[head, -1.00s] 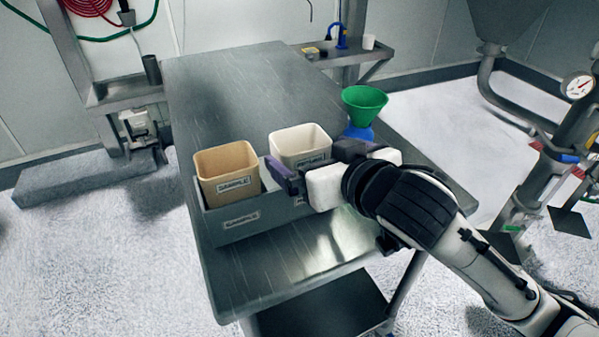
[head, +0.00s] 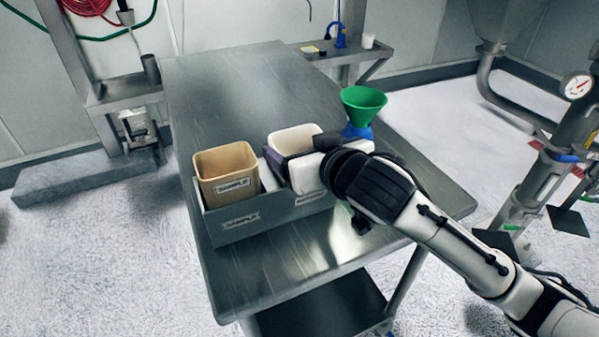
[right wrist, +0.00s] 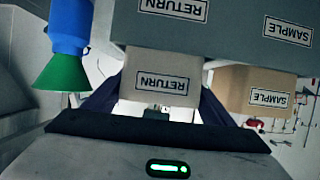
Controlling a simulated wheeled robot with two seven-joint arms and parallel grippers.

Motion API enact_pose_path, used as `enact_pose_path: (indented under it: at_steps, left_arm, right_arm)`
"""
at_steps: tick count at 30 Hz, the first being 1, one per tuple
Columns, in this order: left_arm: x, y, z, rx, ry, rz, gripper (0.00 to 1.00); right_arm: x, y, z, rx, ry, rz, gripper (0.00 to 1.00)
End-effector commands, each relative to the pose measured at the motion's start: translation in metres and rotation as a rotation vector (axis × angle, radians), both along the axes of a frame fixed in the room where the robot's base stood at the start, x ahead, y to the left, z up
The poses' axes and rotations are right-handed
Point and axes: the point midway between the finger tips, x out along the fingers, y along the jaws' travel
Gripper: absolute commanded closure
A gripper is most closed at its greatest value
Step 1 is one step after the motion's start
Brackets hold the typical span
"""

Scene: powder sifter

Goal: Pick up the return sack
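The return sack (head: 292,139) is a white, open-topped box-shaped sack standing upright in the right compartment of a grey two-part holder (head: 238,226). In the right wrist view its RETURN label shows upside down on the sack (right wrist: 158,75). My right gripper (head: 305,158) is at the front of the sack, its body hiding most of the sack's front in the head view. Its dark fingers stand on either side of the sack, apparently open; contact is not clear. In the right wrist view the gripper (right wrist: 158,105) has the sack between its fingers. My left gripper is out of view.
A green funnel on a blue base (head: 362,104) stands just behind my right gripper. The metal table (head: 225,90) is clear behind the holder.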

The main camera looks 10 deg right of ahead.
Motion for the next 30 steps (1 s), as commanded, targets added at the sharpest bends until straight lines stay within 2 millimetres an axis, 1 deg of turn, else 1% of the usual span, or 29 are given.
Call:
enact_pose_path:
  at_steps: [1, 2, 10, 13, 16, 20, 23, 30]
  left_arm:
    - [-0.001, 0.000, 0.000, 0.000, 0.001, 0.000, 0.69]
    - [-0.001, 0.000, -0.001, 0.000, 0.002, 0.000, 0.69]
    - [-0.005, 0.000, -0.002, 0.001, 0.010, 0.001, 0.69]
    - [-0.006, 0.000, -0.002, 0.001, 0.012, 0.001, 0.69]
    - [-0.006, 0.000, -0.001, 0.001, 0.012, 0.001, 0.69]
    - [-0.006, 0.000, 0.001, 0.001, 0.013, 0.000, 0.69]
    - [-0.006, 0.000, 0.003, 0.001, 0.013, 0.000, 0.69]
    - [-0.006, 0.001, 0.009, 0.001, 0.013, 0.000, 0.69]
  right_arm:
    - [0.000, 0.000, 0.000, 0.000, 0.000, 0.000, 0.54]
    - [0.000, 0.000, 0.000, 0.000, 0.000, 0.000, 0.59]
    - [0.000, 0.000, 0.002, 0.000, -0.002, 0.000, 0.59]
    - [0.000, 0.000, 0.008, 0.001, -0.004, 0.000, 0.59]
    - [0.000, 0.000, 0.018, 0.003, -0.005, -0.001, 0.59]
    - [0.001, 0.000, 0.039, 0.003, -0.007, 0.001, 0.59]
    - [0.000, 0.001, 0.059, 0.003, -0.007, 0.001, 0.59]
    - [0.000, 0.001, 0.113, 0.005, -0.008, 0.002, 0.59]
